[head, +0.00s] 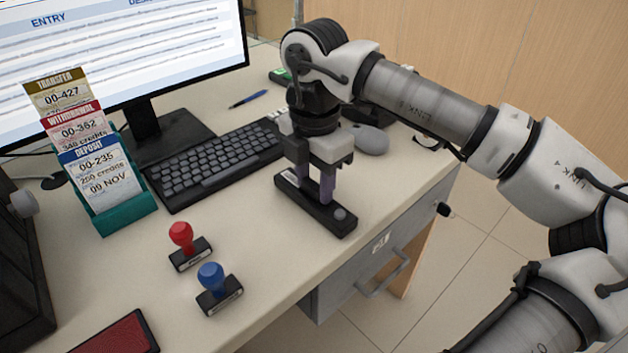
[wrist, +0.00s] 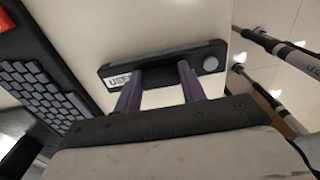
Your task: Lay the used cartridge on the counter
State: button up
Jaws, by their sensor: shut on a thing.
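The used cartridge (head: 300,196) is a long black bar with a white label at one end and a round grey knob at the other. In the wrist view the label on the cartridge (wrist: 213,56) reads roughly "USED". My gripper (head: 317,196) points down from above, its purple fingers shut on the cartridge's middle; the fingers also show in the wrist view (wrist: 160,75). The cartridge lies level at the front edge of the counter (head: 265,240), right of the stamps. I cannot tell whether its underside touches the counter.
A keyboard (head: 215,162) and mouse (head: 366,139) are behind the cartridge. A red stamp (head: 182,238) and a blue stamp (head: 212,278) stand to the left. A teal slip holder (head: 120,214) and monitor (head: 130,60) are further left. A drawer (head: 360,270) is below the edge.

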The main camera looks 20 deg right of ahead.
aim_at(315, 183)
jog(key=shift+f, duration=0.2)
jog(key=o, duration=1)
jog(key=shift+r, duration=0.2)
notch_tip(315, 183, up, 12)
jog(key=p, duration=0.7)
jog(key=shift+p, duration=0.3)
